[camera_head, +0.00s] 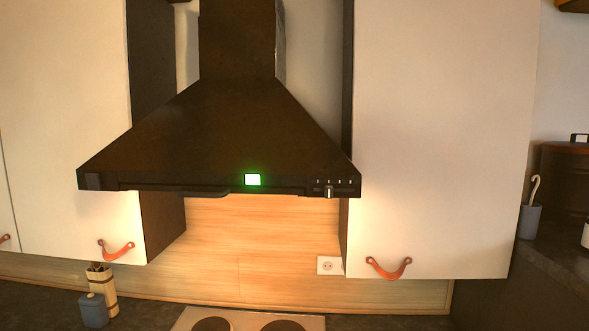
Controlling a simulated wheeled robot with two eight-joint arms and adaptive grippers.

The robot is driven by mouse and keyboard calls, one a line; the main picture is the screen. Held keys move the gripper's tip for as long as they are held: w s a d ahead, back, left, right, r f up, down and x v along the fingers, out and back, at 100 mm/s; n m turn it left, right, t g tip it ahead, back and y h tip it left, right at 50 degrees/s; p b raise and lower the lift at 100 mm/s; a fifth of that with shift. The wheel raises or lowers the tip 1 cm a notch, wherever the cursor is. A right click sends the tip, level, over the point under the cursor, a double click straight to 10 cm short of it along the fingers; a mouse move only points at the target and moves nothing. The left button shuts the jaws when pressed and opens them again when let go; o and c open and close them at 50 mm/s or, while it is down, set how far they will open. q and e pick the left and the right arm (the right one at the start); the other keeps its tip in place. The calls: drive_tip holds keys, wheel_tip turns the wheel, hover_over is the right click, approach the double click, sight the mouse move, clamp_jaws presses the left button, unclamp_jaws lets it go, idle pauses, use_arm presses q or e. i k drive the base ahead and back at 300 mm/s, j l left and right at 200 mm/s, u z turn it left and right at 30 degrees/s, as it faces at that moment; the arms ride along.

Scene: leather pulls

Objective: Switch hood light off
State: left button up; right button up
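The dark range hood (235,135) hangs between two white cabinets in the head view. A small control panel (335,187) with several small marks and a metallic knob or slider (329,191) is at the right end of that edge. The wall below the hood glows warmly, so the hood light appears on. Neither of my grippers is in view.
White cabinets with orange leather pulls (116,250) (388,268) flank the hood. Below are a cooktop (250,321), a wooden holder (101,286), a blue-grey jar (93,310) and a wall socket (329,265). A cup (530,221) stands at right. The space before the hood is clear.

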sight(93, 182)
drive_tip(key=u, duration=1.35)
